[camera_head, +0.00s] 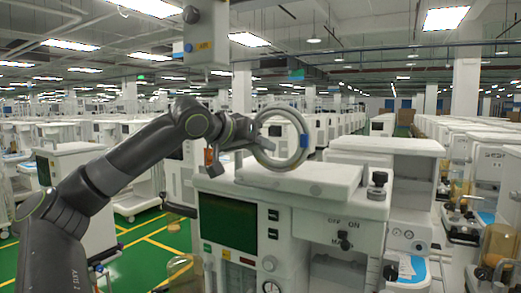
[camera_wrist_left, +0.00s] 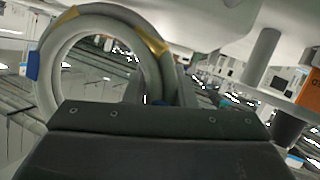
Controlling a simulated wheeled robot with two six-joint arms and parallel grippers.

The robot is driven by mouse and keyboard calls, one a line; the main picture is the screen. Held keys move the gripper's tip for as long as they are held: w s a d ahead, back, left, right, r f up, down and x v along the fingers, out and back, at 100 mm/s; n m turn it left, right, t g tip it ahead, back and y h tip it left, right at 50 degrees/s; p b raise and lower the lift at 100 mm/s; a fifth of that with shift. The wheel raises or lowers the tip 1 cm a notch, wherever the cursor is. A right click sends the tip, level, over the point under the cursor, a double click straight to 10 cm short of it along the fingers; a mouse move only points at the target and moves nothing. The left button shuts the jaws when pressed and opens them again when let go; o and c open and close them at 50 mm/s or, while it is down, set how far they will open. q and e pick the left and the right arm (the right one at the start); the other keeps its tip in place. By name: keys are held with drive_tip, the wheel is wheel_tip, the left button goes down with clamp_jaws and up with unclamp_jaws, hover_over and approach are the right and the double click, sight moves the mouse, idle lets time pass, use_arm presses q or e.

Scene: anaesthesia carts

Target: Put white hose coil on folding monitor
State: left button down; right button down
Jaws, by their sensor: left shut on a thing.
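The white hose coil (camera_head: 296,120) is a pale ring with a blue band. It stands upright in the air in my left gripper (camera_head: 245,140), which is shut on its left side. In the left wrist view the coil (camera_wrist_left: 45,70) shows tan bands and a blue patch, beyond the dark gripper body; the fingertips are hard to make out there. A flat white slab (camera_head: 300,180), apparently the folding monitor, lies on the cart top just below the coil. Whether the coil touches it I cannot tell. My right gripper is not in view.
The cart (camera_head: 290,220) below has a green screen (camera_head: 228,222), knobs and a dark knob post (camera_head: 377,185) at its right top corner. A white-topped cart (camera_head: 387,146) stands behind. A grey unit (camera_head: 207,35) hangs above the arm. Green floor shows at left.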

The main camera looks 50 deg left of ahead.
use_arm(q)
drive_tip(key=c, duration=1.2)
unclamp_jaws()
drive_tip(key=shift+s, duration=0.1)
drive_tip(key=b+v, duration=0.7)
drive_tip(key=v, duration=0.5)
